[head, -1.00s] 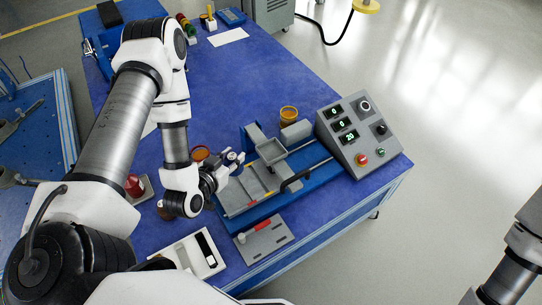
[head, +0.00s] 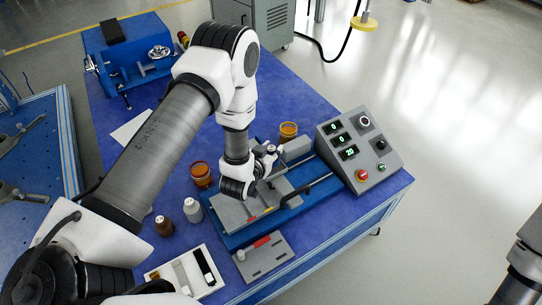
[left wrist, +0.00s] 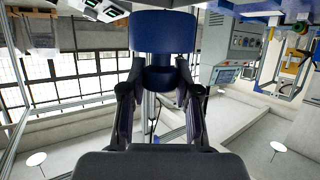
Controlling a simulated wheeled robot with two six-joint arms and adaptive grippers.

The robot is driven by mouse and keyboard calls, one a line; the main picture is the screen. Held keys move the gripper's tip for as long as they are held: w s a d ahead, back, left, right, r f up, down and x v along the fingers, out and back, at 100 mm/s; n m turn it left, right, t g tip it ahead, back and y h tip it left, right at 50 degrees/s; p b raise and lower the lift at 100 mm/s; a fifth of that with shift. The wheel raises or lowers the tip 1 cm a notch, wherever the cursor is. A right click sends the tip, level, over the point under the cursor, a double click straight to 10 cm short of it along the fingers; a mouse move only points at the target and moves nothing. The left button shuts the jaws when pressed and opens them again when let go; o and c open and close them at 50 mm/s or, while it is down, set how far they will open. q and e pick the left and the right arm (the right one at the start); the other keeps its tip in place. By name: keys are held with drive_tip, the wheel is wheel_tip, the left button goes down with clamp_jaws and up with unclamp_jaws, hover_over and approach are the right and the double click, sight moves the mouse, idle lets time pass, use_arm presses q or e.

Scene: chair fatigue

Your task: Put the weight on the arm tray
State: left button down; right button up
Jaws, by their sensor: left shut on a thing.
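My left gripper (head: 268,158) is over the middle of the blue test rig. In the left wrist view its two fingers (left wrist: 160,95) are shut on the weight (left wrist: 163,32), a dark blue round piece with a narrower neck between the fingertips. In the head view the weight is mostly hidden by the gripper and wrist. The grey arm tray of the rig lies around and under my wrist, largely covered by it, so I cannot tell whether the weight touches it. My right gripper is not in view; only part of the right arm shows at the right edge.
A grey control box (head: 358,142) with lit displays stands right of the rig. Amber jars (head: 201,172) (head: 288,131), a white bottle (head: 193,209) and a brown bottle (head: 164,226) stand nearby. A white tray (head: 219,283) and a grey plate (head: 268,262) lie in front.

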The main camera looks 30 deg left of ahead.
use_arm(q)
drive_tip(key=shift+s+f, duration=0.1)
drive_tip(key=shift+f, duration=1.6)
drive_tip(key=c, duration=0.8)
unclamp_jaws()
drive_tip(key=shift+c, duration=0.2)
drive_tip(key=shift+r, duration=0.2)
drive_tip(key=a+v, duration=0.1)
drive_tip(key=v, duration=1.1)
drive_tip(key=s+d+f+g, duration=0.1)
drive_tip(key=s+f+g, duration=0.5)
drive_tip(key=s, duration=0.4)
drive_tip(key=s+d+f+g, duration=0.2)
drive_tip(key=s+f+g, duration=0.4)
drive_tip(key=s, duration=0.5)
drive_tip(key=shift+s+d+g+h, duration=0.3)
drive_tip(key=shift+g+h, duration=0.1)
drive_tip(key=shift+g, duration=0.4)
